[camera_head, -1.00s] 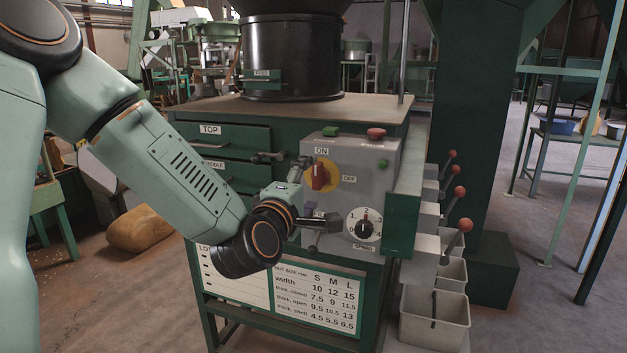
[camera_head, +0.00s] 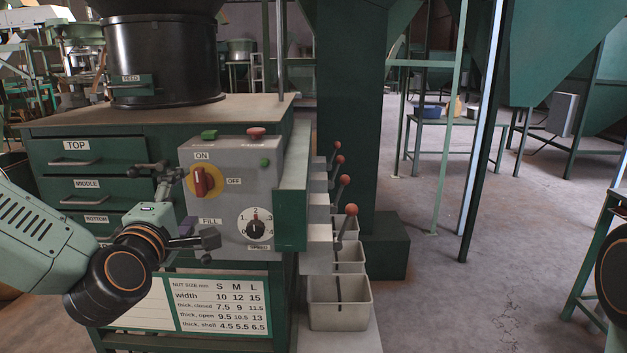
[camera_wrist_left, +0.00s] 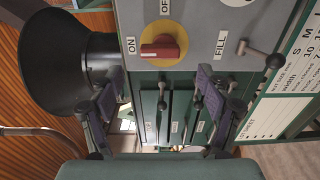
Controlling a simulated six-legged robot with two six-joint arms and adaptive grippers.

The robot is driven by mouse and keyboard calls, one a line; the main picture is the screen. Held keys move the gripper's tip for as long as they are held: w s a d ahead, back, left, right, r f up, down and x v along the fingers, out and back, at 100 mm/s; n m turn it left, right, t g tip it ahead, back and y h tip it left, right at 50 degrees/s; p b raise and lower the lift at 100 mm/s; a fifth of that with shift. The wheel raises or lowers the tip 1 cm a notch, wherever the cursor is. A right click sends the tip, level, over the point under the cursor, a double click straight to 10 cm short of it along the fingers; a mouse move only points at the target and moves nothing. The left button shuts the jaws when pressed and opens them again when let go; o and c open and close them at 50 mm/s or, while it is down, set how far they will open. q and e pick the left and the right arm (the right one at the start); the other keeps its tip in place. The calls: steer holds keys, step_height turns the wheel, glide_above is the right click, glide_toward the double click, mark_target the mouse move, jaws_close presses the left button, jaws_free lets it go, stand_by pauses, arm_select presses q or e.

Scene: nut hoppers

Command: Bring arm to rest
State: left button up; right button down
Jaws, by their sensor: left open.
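My left gripper (camera_head: 190,206) is in front of the grey control box (camera_head: 231,165), with its fingers apart and nothing between them. In the left wrist view the same gripper (camera_wrist_left: 158,95) shows its two purple-padded fingers, with drawer fronts behind the gap. The red knob on its yellow disc (camera_head: 203,182) sits just right of the upper finger, under the ON label. The numbered speed dial (camera_head: 255,226) is right of the lower finger. I cannot tell whether a finger touches the box. My right gripper is out of view.
The green cabinet (camera_head: 118,152) has drawers marked TOP, MIDDLE and BOTTOM. A black feed drum (camera_head: 165,55) stands on it. Levers with orange balls (camera_head: 351,210) and grey bins (camera_head: 338,303) line its right side. Open floor (camera_head: 470,270) lies further right.

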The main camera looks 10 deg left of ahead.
mark_target(198, 185)
arm_select(q)
steer(key=x, duration=0.6)
steer(key=shift+w, duration=0.2)
steer(key=shift+m, duration=0.3)
steer(key=shift+s+d, duration=0.1)
